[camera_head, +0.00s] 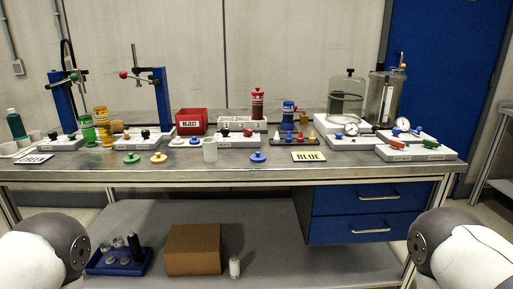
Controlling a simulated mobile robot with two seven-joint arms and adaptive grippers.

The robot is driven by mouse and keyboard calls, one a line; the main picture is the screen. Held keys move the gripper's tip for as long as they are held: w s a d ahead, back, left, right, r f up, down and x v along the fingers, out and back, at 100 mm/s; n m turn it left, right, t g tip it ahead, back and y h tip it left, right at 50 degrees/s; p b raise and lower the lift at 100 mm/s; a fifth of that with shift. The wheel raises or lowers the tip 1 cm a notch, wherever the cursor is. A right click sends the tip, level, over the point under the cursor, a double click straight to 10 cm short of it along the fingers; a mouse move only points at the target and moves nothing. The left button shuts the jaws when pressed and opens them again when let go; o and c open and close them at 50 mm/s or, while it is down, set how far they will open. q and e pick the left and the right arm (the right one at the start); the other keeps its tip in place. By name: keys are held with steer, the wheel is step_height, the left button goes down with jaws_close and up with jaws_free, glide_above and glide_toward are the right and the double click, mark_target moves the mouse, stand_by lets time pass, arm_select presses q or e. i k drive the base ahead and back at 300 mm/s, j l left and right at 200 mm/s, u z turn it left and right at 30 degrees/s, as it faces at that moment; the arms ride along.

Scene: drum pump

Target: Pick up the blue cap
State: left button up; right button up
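A small round blue cap (258,157) with a knob on top lies on the steel table (230,174), near its front edge and around the middle. It lies apart from the things around it. A similar green cap (131,158) and yellow cap (158,157) lie farther left. Only parts of my two arms show at the lower left and lower right corners. Neither gripper is in view.
Behind the caps stand white stations, a red REJECT bin (191,121), a red bottle (257,103) and a tray of coloured pegs (292,139). Two blue presses stand at left, a glass bell jar (347,99) at right. A blue drawer unit (372,212) hangs below.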

mark_target(258, 157)
steer(key=i+l+u, duration=0.25)
steer(key=i+l, duration=0.15)
steer(key=l, duration=0.25)
steer(key=i+l+u, duration=0.1)
steer(key=l, duration=0.25)
steer(key=i+l+u, duration=0.1)
steer(key=i+l, duration=0.15)
steer(key=l, duration=0.15)
